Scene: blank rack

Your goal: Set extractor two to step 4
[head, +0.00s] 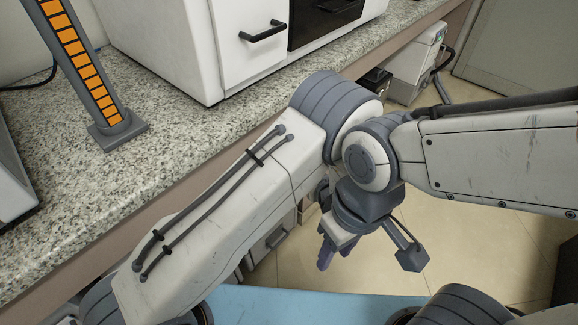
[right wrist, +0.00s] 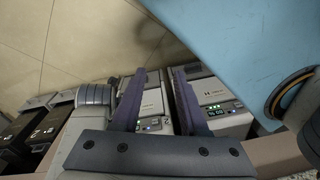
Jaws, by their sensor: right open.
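My right gripper (head: 336,250) hangs beyond the counter edge, above the floor, in the head view. In the right wrist view its purple fingers (right wrist: 160,72) are spread apart with nothing held between them. Two pale box-shaped units with small lit displays show beyond the fingers. The left unit (right wrist: 155,103) is partly hidden by the fingers. The right unit (right wrist: 214,92) has a green lit readout (right wrist: 216,112). My left gripper is not in view.
A speckled counter (head: 165,110) runs along the left, with an orange-marked grey post (head: 88,75) and a white cabinet unit (head: 205,45) on it. Another pale machine (head: 412,68) stands at the upper right. Dark units (right wrist: 40,125) sit at the left of the wrist view. Tiled floor lies open.

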